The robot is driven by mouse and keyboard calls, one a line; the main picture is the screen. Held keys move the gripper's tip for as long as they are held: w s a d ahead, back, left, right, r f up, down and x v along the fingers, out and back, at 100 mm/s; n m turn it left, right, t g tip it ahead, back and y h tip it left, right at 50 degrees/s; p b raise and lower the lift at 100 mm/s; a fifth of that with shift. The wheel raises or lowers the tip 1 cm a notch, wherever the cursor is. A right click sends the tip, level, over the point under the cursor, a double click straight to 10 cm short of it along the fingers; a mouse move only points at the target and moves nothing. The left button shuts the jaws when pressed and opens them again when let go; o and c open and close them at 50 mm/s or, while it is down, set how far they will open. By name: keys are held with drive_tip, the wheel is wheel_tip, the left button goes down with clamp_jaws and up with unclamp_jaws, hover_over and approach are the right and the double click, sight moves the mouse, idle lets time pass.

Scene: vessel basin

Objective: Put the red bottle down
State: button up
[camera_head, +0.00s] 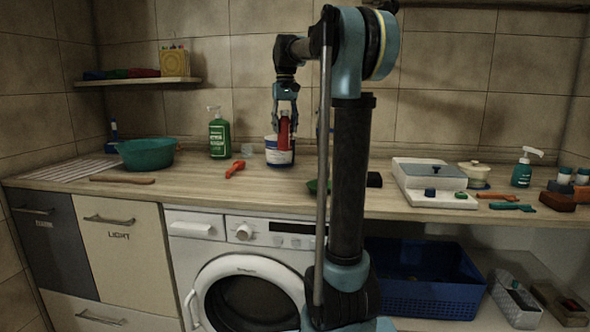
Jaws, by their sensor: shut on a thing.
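The red bottle (284,132) is held upright in my gripper (285,118), above the wooden counter. My gripper points down and is shut on its upper part. Behind or below the bottle is a white and blue tub (275,152). The bottle's lower end overlaps the tub in this view, so I cannot tell whether it is inside it or in front of it, or whether it touches anything.
A white boxed device (433,183) stands right of my arm. Bare counter lies left of the tool.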

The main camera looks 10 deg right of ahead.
sight(285, 149)
wheel_tip(285, 149, down, 5)
drive_tip(key=shift+w, duration=0.1)
drive_tip(key=shift+f, duration=2.3)
drive_tip(key=shift+f, duration=0.1)
drive_tip(key=o, duration=1.3)
